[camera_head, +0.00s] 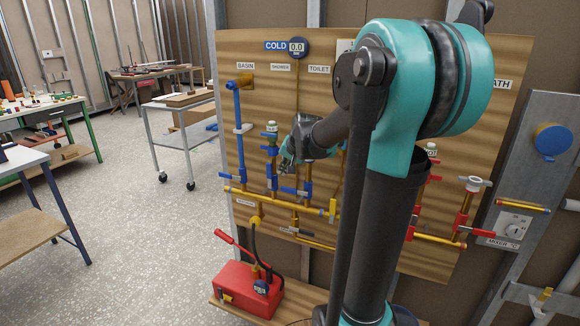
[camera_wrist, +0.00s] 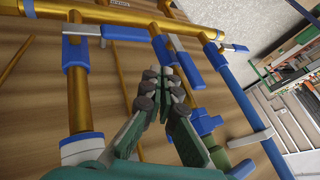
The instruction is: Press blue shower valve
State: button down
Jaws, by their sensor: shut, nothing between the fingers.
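The blue shower valve (camera_head: 272,184) sits low on the pipe under the SHOWER label, just above the horizontal brass pipe. In the wrist view I take it to be the middle blue valve (camera_wrist: 160,48), just beyond my fingertips. My gripper (camera_head: 285,166) is in front of the board beside the shower pipe, slightly above and right of that valve. In the wrist view my gripper (camera_wrist: 160,82) has its fingertips together with nothing between them. The fingertips overlap the shower pipe in the picture; I cannot tell whether they touch it.
The blue basin pipe (camera_head: 238,130) stands left, and another blue valve (camera_wrist: 75,52) lies on the other side in the wrist view. A brass pipe (camera_head: 275,200) runs below. A red toolbox-like pump (camera_head: 248,290) sits beneath the board. The floor (camera_head: 130,240) at left is open.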

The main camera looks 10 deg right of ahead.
aim_at(269, 166)
jog(key=shift+w+a, duration=0.75)
jog(key=shift+a, duration=0.35)
jog(key=shift+a, duration=0.1)
jog(key=shift+w+a+r+g+h, duration=0.15)
jog(key=shift+g+h, duration=0.15)
jog(key=shift+w+a, duration=0.1)
jog(key=shift+w+a+r+n+g+h, duration=0.15)
jog(key=shift+w+a+n+g+h, duration=0.05)
jog(key=shift+w+a+g+h, duration=0.25)
jog(key=shift+w+a+r+n+g+h, duration=0.1)
jog(key=shift+w+a+n+g+h, duration=0.2)
jog(key=shift+a+h, duration=0.25)
jog(key=w+a+f+n+g+h, duration=0.1)
jog(key=w+a+f+g+h, duration=0.2)
jog(key=a, duration=0.3)
jog(key=shift+w+f+h, duration=0.2)
jog(key=shift+w+h, duration=0.5)
jog(key=shift+s+f, duration=0.1)
